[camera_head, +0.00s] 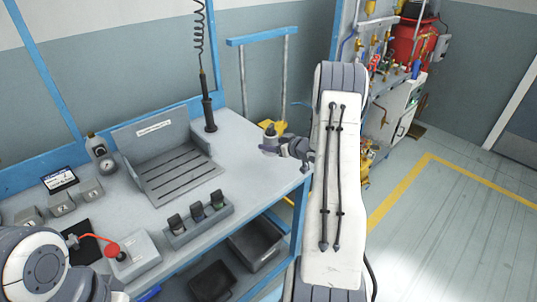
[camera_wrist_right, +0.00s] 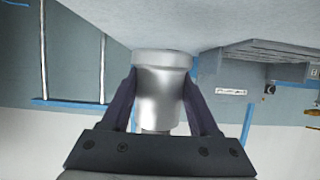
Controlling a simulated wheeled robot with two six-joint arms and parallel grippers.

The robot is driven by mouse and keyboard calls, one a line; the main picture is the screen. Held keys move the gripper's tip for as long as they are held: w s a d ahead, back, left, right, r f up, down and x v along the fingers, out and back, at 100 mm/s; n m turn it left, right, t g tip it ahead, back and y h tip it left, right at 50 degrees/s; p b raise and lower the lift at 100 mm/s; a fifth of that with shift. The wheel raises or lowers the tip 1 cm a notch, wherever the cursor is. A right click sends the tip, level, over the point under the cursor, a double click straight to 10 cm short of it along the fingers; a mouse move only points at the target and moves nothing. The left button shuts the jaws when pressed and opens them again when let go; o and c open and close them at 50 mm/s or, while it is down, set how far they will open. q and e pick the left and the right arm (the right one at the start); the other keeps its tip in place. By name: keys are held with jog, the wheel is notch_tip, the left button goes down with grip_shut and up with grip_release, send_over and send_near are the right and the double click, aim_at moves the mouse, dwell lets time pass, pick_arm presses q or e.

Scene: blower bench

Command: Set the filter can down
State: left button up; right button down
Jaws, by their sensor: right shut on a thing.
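The filter can (camera_head: 270,131) is a small grey metal cylinder near the right edge of the bench. My right gripper (camera_head: 279,146) is shut on it, reaching in from the right. In the right wrist view the can (camera_wrist_right: 161,72) is smooth and silvery with a wider end band, between the two dark fingers of my right gripper (camera_wrist_right: 160,88). The banded end is at or very close to the grey bench top; I cannot tell if they touch. Part of my left arm shows at the lower left of the head view, but its gripper does not show.
The bench top (camera_head: 238,160) is clear around the can. A grey slatted cradle (camera_head: 180,174) stands left of it, with a dark upright tool (camera_head: 208,114) behind. A holder with several small dark pieces (camera_head: 198,224) sits in front. Open bins (camera_head: 256,243) are below.

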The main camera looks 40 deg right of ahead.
aim_at(268, 162)
jog(key=shift+w+a+f, duration=0.35)
jog(key=shift+a+f, duration=0.05)
jog(key=shift+a, duration=0.05)
notch_tip(268, 162, down, 4)
jog(key=shift+d+r, duration=0.1)
jog(key=shift+f, duration=0.2)
jog(key=shift+c, duration=0.7)
grip_release()
jog(key=shift+s, duration=0.1)
